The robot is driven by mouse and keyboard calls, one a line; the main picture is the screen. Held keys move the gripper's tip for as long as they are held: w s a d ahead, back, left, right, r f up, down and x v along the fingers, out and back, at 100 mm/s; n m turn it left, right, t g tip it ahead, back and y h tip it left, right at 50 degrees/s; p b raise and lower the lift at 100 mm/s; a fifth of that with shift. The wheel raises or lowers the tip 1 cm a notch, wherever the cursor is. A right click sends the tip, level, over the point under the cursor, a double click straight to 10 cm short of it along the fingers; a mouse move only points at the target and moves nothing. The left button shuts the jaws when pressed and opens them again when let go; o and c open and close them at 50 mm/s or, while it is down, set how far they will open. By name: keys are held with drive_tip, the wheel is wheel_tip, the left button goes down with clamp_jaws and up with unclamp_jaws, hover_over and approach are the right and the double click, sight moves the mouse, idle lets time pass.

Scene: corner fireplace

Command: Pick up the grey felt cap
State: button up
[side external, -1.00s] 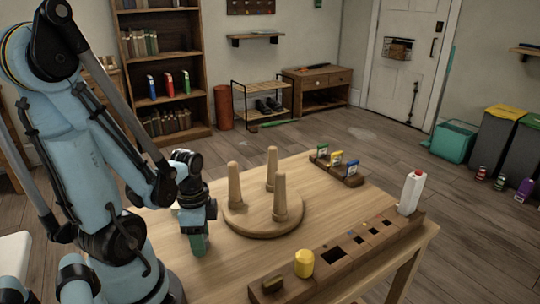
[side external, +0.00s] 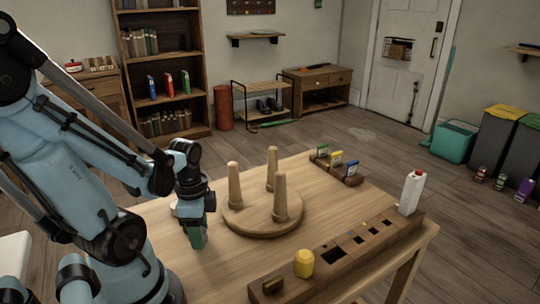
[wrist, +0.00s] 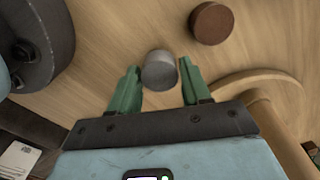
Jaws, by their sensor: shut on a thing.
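The grey felt cap (wrist: 159,71) is a small grey cylinder, seen in the wrist view between the tips of my green fingers. My gripper (wrist: 160,78) is shut on it. In the side external view my gripper (side external: 197,239) points down over the near left part of the wooden table, left of the round peg board. There the cap is hidden by the fingers. I cannot tell how far it is above the table top.
A round board (side external: 235,221) with three wooden pegs stands close right of my gripper. A brown round piece (wrist: 211,22) lies near the cap. A slotted wooden block (side external: 378,248) with a yellow piece (side external: 304,263) and a white bottle (side external: 411,192) lines the front edge.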

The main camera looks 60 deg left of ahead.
drive_tip(key=shift+r, duration=0.85)
drive_tip(key=d+r, duration=0.7)
drive_tip(key=d, duration=0.4)
wheel_tip(320, 180, up, 12)
drive_tip(key=n, duration=0.1)
hover_over(281, 172)
drive_tip(key=shift+w, duration=0.1)
drive_tip(key=shift+f, duration=3.15)
drive_tip(key=shift+f, duration=1.4)
